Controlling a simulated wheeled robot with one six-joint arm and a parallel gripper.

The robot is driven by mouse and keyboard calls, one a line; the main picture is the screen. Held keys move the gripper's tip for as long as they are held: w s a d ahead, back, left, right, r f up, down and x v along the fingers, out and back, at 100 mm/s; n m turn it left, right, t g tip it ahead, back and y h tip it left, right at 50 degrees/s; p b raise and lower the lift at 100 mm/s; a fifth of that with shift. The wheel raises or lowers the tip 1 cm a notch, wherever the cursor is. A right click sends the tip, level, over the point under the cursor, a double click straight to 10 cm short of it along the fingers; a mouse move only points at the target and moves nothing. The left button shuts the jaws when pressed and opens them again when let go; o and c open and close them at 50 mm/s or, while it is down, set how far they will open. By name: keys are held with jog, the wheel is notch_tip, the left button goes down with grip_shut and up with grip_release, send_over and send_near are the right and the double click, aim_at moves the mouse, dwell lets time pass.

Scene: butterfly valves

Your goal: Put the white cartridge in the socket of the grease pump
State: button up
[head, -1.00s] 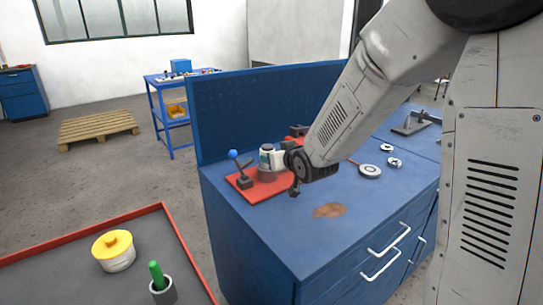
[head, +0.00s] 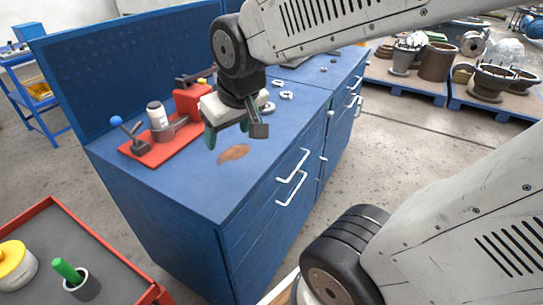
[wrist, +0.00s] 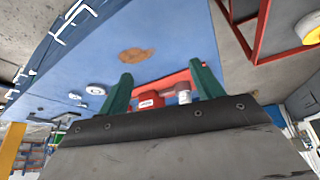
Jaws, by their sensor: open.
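The white cartridge (head: 155,113) with a dark cap stands upright in the grey socket (head: 163,132) of the grease pump. The pump has a red base plate (head: 150,152), a lever with a blue knob (head: 116,121) and a red block (head: 188,102) behind. My gripper (head: 235,135) is open and empty, in the air to the right of the cartridge and apart from it. In the wrist view, the green fingers of my gripper (wrist: 161,75) are spread, with the red block (wrist: 151,101) and the cartridge (wrist: 184,97) seen beyond them.
The pump stands on a blue workbench (head: 205,190) with a back panel (head: 125,75). A brown stain (head: 233,153) and small metal rings (head: 286,95) lie on the top. A red-rimmed tray (head: 100,238) at lower left holds a yellow-lidded tub (head: 14,265) and a green-handled tool (head: 67,271) in a cup.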

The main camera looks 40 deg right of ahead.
jog(key=s+r+g, duration=0.1)
jog(key=s+g, duration=0.2)
jog(key=s, duration=1)
jog(key=shift+s+a+r+g, duration=0.15)
jog(key=shift+s+a+g, duration=0.1)
jog(key=shift+a+g, duration=0.15)
jog(key=shift+d, duration=0.1)
